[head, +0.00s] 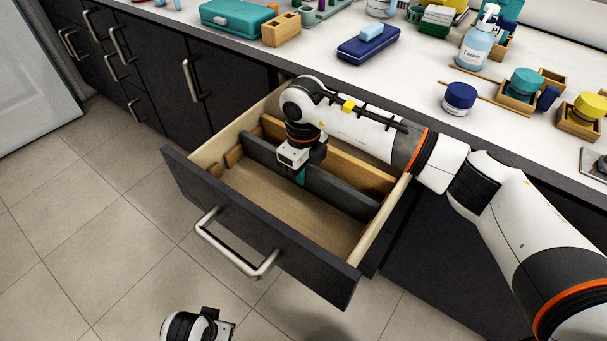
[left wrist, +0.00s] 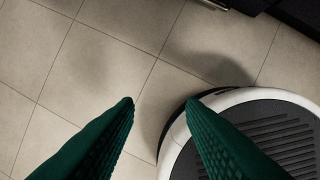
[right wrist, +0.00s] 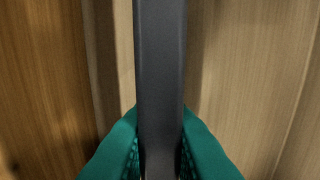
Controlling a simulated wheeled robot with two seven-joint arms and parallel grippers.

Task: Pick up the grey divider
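The grey divider (head: 340,191) is a long dark board standing on edge across the open drawer, parallel to its front. My right gripper (head: 301,177) reaches down into the drawer at the divider. In the right wrist view the divider (right wrist: 160,60) runs between the two green fingertips (right wrist: 160,140), which lie against its two sides. My left gripper (left wrist: 160,100) is open and empty above the floor, away from the drawer. Part of the divider is hidden behind my right gripper in the head view.
The drawer (head: 255,223) is pulled out, its front compartment empty. A wooden divider (head: 350,170) stands behind the grey one. The counter above holds a blue soap case (head: 367,44), a lotion bottle (head: 477,45) and a blue jar (head: 460,97). Open floor lies at left.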

